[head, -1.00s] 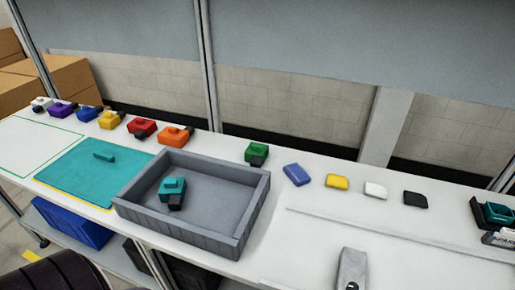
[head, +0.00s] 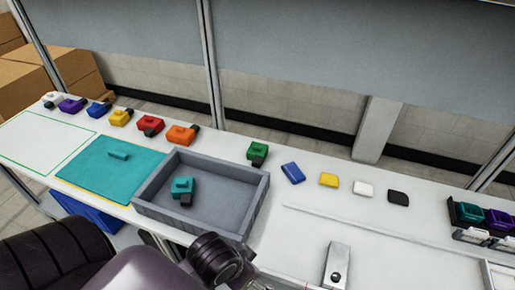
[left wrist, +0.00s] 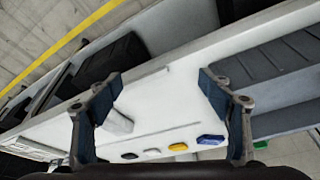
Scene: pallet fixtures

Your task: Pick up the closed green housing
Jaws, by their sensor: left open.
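The green housing (head: 257,149) sits on the white table behind the grey tray, with a dark part at its front. In the left wrist view, a green piece (left wrist: 234,153) shows at the lower right, partly hidden by a finger. My left gripper (left wrist: 158,82) is open and empty in that view, its two dark fingers wide apart over the table. In the head view my left arm reaches in from the lower left, in front of the tray and well apart from the green housing. My right gripper is not in view.
The grey tray (head: 257,196) holds a teal housing (head: 183,186). A teal mat (head: 100,175) lies to its left. Several coloured housings line the back left. Blue (head: 293,172), yellow (head: 328,180), white and black pieces lie right of the green housing. A grey block (head: 336,266) stands in front.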

